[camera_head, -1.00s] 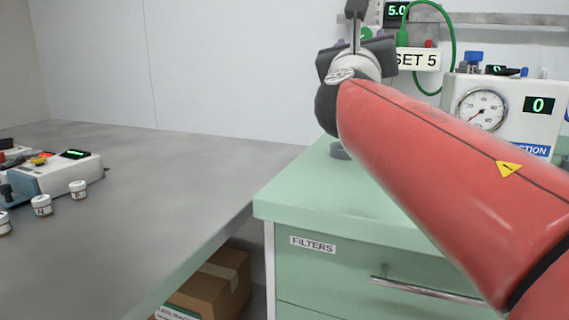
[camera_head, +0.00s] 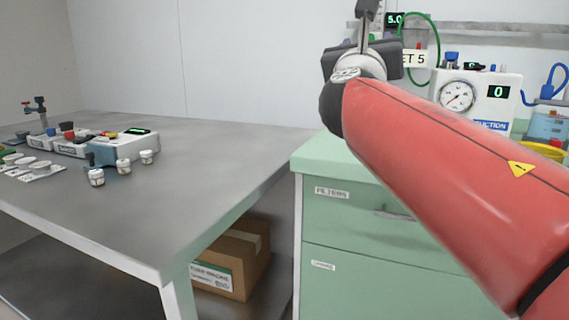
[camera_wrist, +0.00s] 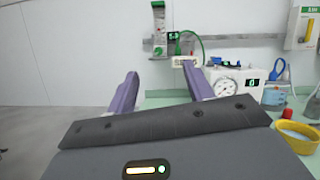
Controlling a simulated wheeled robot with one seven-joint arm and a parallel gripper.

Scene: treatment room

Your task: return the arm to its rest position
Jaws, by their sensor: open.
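My red arm reaches in from the lower right of the head view, ending in a grey wrist. My gripper shows in the wrist view (camera_wrist: 160,85), its two purple fingers spread apart with nothing between them. In the head view the fingers are mostly hidden behind the wrist. The gripper is held up in the air in front of the green cabinet (camera_head: 375,240) and the back wall.
A suction unit (camera_head: 475,97) with a round gauge stands on the cabinet, near a yellow bowl (camera_wrist: 297,137). A grey table (camera_head: 200,150) at left bears a control box (camera_head: 125,147) and several small jars (camera_head: 96,177). A cardboard box (camera_head: 225,262) sits on the shelf below.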

